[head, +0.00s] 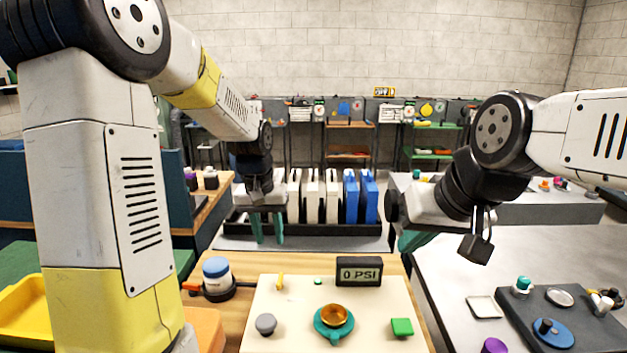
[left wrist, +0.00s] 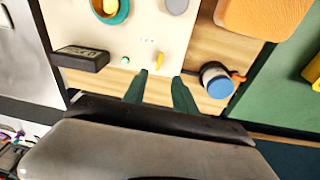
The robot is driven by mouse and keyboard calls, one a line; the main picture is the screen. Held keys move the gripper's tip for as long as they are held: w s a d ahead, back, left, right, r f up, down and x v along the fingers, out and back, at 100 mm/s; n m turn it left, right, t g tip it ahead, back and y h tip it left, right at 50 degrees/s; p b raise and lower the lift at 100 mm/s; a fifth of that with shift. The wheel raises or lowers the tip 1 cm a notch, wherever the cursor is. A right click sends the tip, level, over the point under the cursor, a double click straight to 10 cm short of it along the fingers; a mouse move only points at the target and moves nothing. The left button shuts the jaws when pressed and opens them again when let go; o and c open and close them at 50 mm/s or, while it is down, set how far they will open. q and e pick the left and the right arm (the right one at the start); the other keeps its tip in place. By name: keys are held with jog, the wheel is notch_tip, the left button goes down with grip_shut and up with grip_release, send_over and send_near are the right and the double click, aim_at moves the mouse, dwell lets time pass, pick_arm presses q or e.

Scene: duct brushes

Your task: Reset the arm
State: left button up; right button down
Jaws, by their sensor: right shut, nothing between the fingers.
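My left gripper (head: 267,232) hangs with its teal fingers pointing down, above the far end of the cream panel (head: 262,335). Its fingers are apart with nothing between them; they also show in the left wrist view (left wrist: 160,92). My right gripper (head: 412,241) is at the right, beyond the panel's right edge. It is shut and empty, with its teal fingers partly hidden by its own body. A dark padlock shape (head: 476,247) shows by my right wrist; I cannot tell what it hangs from.
A blue-lidded jar (head: 216,275) stands left. Several blue and white upright cases (head: 350,197) stand behind.

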pick_arm(q)
jog(key=s+a+r+t, duration=0.1)
jog(key=s+r+t, duration=0.1)
jog(key=s+r, duration=0.4)
jog(key=s+a+r+t+h, duration=0.1)
jog(key=s+r, duration=0.5)
jog(key=s, duration=0.7)
jog(key=shift+s+t, duration=0.3)
jog(key=shift+t, duration=0.6)
dwell(1.0)
